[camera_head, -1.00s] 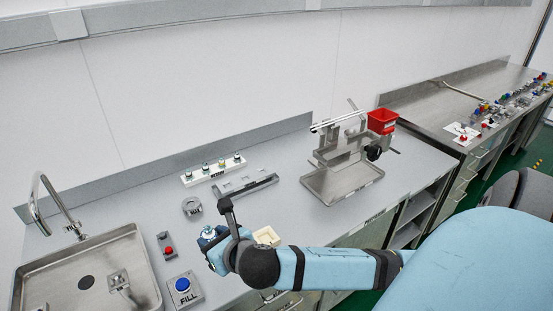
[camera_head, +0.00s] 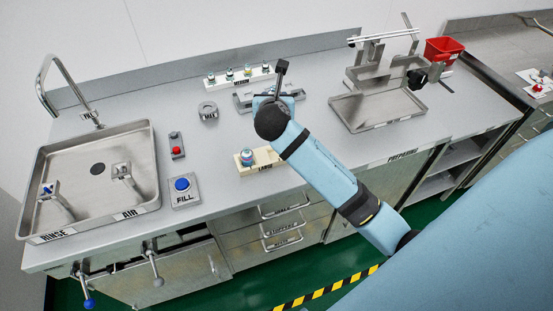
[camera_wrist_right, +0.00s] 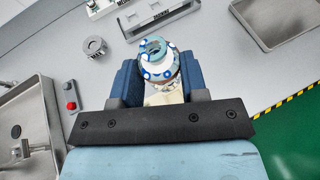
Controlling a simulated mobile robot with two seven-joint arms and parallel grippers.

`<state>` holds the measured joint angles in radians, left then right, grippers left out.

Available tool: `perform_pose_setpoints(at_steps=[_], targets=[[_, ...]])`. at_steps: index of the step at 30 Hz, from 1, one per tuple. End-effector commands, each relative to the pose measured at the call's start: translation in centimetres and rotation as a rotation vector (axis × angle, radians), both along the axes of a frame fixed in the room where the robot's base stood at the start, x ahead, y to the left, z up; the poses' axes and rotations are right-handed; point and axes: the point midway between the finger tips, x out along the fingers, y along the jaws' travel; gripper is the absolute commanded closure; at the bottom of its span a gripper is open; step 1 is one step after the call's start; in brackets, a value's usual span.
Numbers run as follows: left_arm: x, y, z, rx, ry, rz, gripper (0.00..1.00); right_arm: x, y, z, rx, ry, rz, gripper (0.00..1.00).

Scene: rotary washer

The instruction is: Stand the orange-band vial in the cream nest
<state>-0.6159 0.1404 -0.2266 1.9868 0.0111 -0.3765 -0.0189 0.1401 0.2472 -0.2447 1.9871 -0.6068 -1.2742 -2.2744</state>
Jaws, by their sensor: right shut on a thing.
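The cream nest (camera_head: 271,159) is a small pale block near the counter's front edge. A vial with a blue-and-white top (camera_head: 247,158) stands upright at its left part in the head view. In the right wrist view my right gripper (camera_wrist_right: 157,76) is shut on the vial (camera_wrist_right: 158,57), its dark blue fingers on either side. The cream nest (camera_wrist_right: 164,97) shows just below it there. I cannot tell whether the vial is seated or just above the nest. Its orange band is not clear. My left gripper is out of view.
A white rack (camera_head: 239,77) with several vials stands at the back. A round grey holder (camera_head: 208,111), a red button (camera_head: 176,139), a blue FILL button (camera_head: 183,185) and a sink (camera_head: 85,150) lie left. A metal tray (camera_head: 378,109) stands right.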

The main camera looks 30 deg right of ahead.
Motion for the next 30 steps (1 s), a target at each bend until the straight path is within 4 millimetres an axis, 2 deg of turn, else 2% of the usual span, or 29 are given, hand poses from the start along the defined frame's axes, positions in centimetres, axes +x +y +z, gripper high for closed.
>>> perform_pose_setpoints(at_steps=[5,15,18,21,26,30], targets=[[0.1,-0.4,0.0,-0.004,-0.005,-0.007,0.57,0.2,-0.5,-2.9,-0.001,0.004,-0.031,0.83],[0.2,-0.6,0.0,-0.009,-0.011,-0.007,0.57,0.1,-0.4,-12.0,0.0,0.005,-0.027,0.83],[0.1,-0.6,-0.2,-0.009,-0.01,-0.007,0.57,0.2,-0.5,-14.1,-0.001,0.003,-0.028,0.83],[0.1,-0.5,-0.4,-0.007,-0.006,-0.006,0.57,0.2,-0.4,-15.4,-0.001,0.001,-0.027,0.83],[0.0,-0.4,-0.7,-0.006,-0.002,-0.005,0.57,0.2,-0.4,-16.4,-0.001,-0.001,-0.027,0.83],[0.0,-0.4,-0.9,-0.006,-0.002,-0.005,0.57,0.1,-0.4,-18.1,-0.001,0.002,-0.027,0.83]])
